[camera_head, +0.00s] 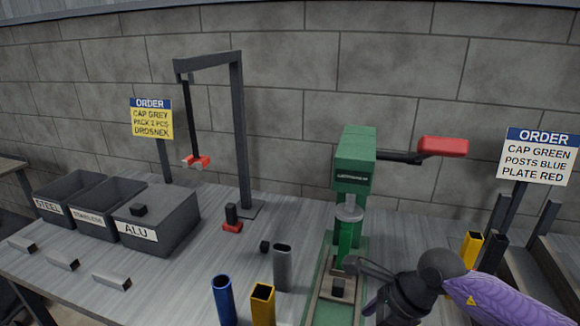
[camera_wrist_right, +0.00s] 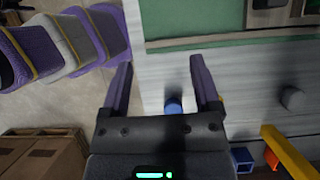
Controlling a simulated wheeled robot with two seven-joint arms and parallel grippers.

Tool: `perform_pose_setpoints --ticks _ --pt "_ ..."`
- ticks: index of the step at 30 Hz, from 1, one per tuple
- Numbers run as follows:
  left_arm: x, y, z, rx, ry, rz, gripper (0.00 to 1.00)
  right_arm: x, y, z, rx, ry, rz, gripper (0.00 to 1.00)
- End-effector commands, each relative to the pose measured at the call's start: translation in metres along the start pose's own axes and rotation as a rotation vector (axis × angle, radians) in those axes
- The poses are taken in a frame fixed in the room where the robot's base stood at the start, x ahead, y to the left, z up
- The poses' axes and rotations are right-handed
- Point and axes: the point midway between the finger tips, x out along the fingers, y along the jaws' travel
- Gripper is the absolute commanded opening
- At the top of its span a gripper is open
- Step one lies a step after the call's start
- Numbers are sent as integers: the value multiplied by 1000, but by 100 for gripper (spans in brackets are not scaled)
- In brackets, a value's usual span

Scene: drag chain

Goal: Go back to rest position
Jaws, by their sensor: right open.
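My right gripper (camera_head: 364,268) comes in from the lower right, beside the green press (camera_head: 354,165) and near its base. In the right wrist view its two fingers (camera_wrist_right: 162,78) are spread apart with nothing held between them. A small blue round thing (camera_wrist_right: 173,104) shows in the gap, below the fingers; I cannot tell how far below. A dark block (camera_head: 338,287) sits on the press base beneath the ram. My left gripper is not in the head view.
The press lever with its red handle (camera_head: 443,147) sticks out right, above my right arm. Blue (camera_head: 223,300), yellow (camera_head: 262,303) and grey (camera_head: 283,268) tubes stand left of the press. Grey bins (camera_head: 160,225) and a gantry (camera_head: 240,130) stand further left. Cardboard boxes (camera_wrist_right: 42,155) lie beyond the table edge.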

Motion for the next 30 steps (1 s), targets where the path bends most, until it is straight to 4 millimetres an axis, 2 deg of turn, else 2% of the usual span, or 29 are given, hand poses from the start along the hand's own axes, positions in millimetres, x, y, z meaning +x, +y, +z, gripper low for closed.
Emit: perform_pose_setpoints --ticks 8,11,13,16,18,20,22,23,25,27,28,30 --pt "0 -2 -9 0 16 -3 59 15 24 51 79 -267 44 79" --pt "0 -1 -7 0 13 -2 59 17 36 78 144 -418 73 79" --pt "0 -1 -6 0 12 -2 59 15 48 104 226 -568 106 79" --pt "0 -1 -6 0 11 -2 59 0 61 143 429 -849 173 79" --pt "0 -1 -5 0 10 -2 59 -19 64 164 636 -1064 229 79" --pt "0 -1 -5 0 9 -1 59 -38 58 172 870 -1255 280 79" --pt "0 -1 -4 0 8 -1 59 -58 44 161 1241 -1480 337 79" --pt "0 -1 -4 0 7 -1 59 -64 36 147 1440 -1569 357 79" --pt "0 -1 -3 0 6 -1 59 -60 24 98 1958 -1720 372 79" --pt "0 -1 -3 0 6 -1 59 -42 31 44 2436 -1765 334 79" --pt "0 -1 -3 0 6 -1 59 -34 38 26 -2579 1743 -305 79" --pt "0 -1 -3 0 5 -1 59 -16 59 -9 -2486 1450 -196 79"
